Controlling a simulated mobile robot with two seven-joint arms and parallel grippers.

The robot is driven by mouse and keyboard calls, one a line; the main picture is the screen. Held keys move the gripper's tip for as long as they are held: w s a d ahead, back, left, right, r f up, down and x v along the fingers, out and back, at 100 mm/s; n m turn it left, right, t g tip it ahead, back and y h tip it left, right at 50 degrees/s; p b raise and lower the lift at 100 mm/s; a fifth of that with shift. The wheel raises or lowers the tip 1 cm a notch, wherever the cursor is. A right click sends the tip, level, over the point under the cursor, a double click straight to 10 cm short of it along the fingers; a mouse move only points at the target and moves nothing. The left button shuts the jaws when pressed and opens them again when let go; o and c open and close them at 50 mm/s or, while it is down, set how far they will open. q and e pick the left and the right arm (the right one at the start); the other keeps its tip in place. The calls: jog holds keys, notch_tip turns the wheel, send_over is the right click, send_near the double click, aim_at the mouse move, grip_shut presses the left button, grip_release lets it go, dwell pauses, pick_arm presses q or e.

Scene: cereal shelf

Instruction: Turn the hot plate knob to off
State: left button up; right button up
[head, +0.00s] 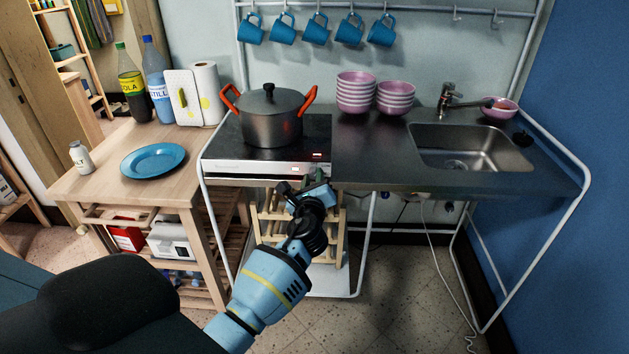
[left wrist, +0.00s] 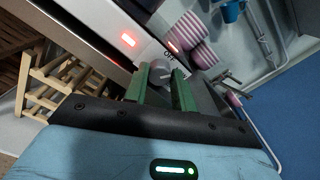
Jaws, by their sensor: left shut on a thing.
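The hot plate (head: 318,130) is a black glass cooktop with a white front panel, set at the left of the steel counter. Its knob (left wrist: 159,74) is small, grey and round, in the left wrist view, beside a printed OFF label. A red light glows on the panel and another on the glass. My left gripper (head: 312,180) is at the right end of the front panel in the head view. In the left wrist view its green fingers (left wrist: 163,85) are shut on the knob, one on each side. The knob's pointer setting cannot be read. My right gripper is not in view.
A grey pot (head: 272,118) with orange handles stands on the hot plate. Pink bowls (head: 356,95) and a sink (head: 470,145) are to its right. A wooden cart (head: 100,185) with a blue plate (head: 153,161) is at left. Blue mugs (head: 316,30) hang above. Floor in front is partly clear.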

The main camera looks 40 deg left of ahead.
pick_arm(q)
jog(key=n, duration=0.2)
jog(key=shift+f+n+b, duration=0.2)
jog(key=shift+n+b, duration=0.15)
jog(key=shift+n, duration=0.05)
jog(key=n, duration=0.2)
jog(key=shift+n+b, duration=0.35)
jog(key=shift+n, duration=0.05)
jog(key=shift+r+n, duration=0.1)
jog(key=shift+n, duration=0.4)
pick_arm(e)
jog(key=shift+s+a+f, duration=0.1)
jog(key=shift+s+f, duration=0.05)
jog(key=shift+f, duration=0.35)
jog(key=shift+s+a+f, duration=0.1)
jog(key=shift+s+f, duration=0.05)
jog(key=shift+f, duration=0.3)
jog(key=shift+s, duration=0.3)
pick_arm(q)
jog(key=o, duration=1)
jog(key=shift+s, duration=0.1)
